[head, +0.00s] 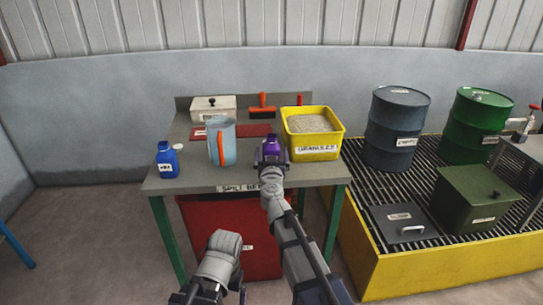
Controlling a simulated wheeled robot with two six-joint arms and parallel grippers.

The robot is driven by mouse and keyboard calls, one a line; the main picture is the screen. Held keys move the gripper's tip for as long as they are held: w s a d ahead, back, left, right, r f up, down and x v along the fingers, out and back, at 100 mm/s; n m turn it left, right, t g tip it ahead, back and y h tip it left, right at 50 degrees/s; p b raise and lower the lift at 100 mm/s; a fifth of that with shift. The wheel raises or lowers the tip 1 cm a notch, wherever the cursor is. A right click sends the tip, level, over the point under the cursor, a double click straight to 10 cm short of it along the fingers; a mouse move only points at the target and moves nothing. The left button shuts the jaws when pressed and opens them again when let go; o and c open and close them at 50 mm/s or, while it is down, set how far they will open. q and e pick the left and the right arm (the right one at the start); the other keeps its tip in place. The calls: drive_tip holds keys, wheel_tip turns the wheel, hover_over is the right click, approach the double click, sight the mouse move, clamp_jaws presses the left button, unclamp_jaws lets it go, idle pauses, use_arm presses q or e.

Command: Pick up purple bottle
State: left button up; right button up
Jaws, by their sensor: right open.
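The purple bottle (271,143) stands at the front right of the grey bench top, directly beyond my right gripper. Its upper part shows; its lower part is hidden behind the gripper and wrist. My right gripper (271,157) is open, with its dark fingers overlapping the bottle in the head view. I cannot tell whether they touch it. My left arm is low at the bottom centre, in front of the bench, away from the bottle. Its fingers cannot be made out clearly.
A yellow tub (339,146) of granules sits close right of the purple bottle. A light-blue jug (214,150), a blue bottle (167,166) and a white box (213,103) are on the bench's left. Drums (396,125) stand right, on a yellow-edged grating (430,267).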

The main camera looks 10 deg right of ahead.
drive_tip(key=shift+c, duration=0.2)
clamp_jaws()
idle(0.6)
drive_tip(key=shift+r, duration=0.1)
